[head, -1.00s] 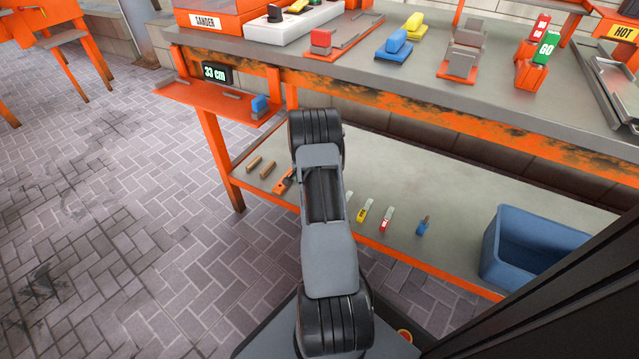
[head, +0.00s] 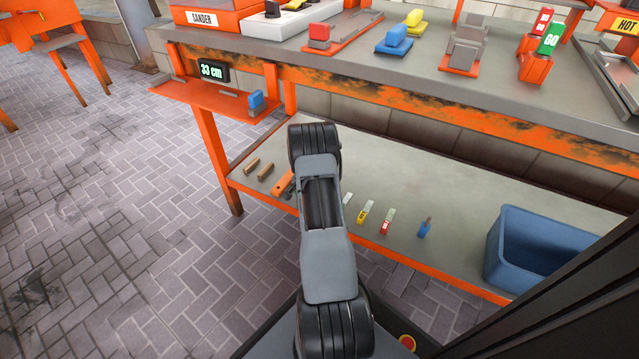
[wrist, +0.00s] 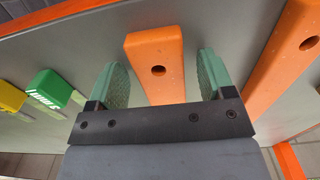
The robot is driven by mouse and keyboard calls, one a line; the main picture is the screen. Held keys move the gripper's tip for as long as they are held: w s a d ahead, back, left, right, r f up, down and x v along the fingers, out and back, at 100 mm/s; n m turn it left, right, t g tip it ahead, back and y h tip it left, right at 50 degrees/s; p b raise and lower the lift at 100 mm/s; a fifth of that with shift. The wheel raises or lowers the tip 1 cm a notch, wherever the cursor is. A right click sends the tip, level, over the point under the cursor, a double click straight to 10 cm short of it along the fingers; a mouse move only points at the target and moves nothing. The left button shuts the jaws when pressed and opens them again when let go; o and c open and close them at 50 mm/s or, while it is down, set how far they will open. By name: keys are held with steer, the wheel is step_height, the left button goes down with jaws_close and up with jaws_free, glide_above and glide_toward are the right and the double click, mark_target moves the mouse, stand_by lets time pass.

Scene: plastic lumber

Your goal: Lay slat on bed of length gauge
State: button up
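In the wrist view my gripper (wrist: 161,64) is open. Its two teal fingers stand on either side of an orange slat (wrist: 158,50) with a hole near its end, with a gap visible on each side. A second orange slat (wrist: 288,55) with a hole lies to the right. In the head view part of an orange slat (head: 283,184) shows on the lower shelf beside my arm, which hides the gripper. The length gauge (head: 213,71) is at the left end of the bench and reads 33 cm. Its orange bed (head: 205,97) holds no slat and has a blue block (head: 256,102) at its right.
Two brown pieces (head: 258,168) lie left of the slat on the lower shelf (head: 450,190). Small coloured pieces, including a yellow one (head: 363,214) and a blue one (head: 424,229), lie to the right. A blue bin (head: 508,250) stands at the shelf's right end.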

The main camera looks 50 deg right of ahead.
steer(key=c, duration=1)
